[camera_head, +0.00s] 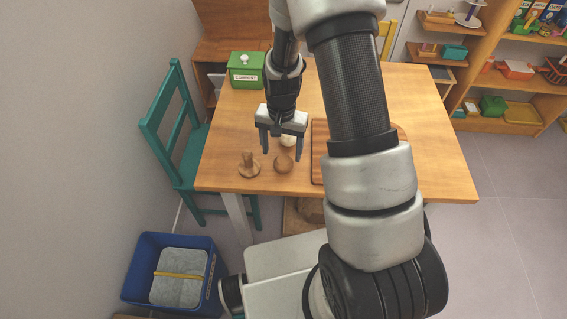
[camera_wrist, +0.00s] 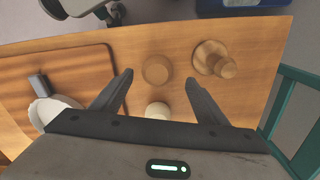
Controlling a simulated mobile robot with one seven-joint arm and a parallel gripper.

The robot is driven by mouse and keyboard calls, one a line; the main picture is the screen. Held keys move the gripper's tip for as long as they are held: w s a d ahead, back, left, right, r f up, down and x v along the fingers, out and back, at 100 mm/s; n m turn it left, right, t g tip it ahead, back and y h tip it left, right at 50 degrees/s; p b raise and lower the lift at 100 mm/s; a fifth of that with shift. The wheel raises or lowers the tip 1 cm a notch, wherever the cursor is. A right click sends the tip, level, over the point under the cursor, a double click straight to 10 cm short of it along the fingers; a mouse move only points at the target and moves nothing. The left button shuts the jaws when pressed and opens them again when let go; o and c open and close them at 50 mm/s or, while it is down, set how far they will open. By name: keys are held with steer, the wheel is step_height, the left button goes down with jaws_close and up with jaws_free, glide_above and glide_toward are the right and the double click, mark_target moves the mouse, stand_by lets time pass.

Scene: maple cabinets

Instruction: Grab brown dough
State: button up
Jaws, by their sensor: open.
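The brown dough (camera_head: 284,162) is a small round brown lump on the wooden table, near its front edge. In the wrist view the dough (camera_wrist: 157,70) shows just past the gap between the fingertips. My gripper (camera_head: 282,153) is open and empty, pointing down at the table near the dough; its fingers also show in the wrist view (camera_wrist: 160,82). I cannot tell the exact height of the tips above the table.
A wooden knobbed piece (camera_head: 249,168) stands left of the dough. A pale round thing (camera_head: 288,140) is just behind it. A wooden board (camera_wrist: 75,62) and white bowl (camera_wrist: 45,112) lie to one side. A green box (camera_head: 246,72) and teal chair (camera_head: 172,135) are farther off.

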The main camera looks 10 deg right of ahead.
mark_target(283, 167)
steer(key=f, duration=0.5)
steer(key=shift+s+d+f, duration=0.1)
steer(key=shift+s+d, duration=0.05)
steer(key=shift+s, duration=0.15)
steer(key=c, duration=1.2)
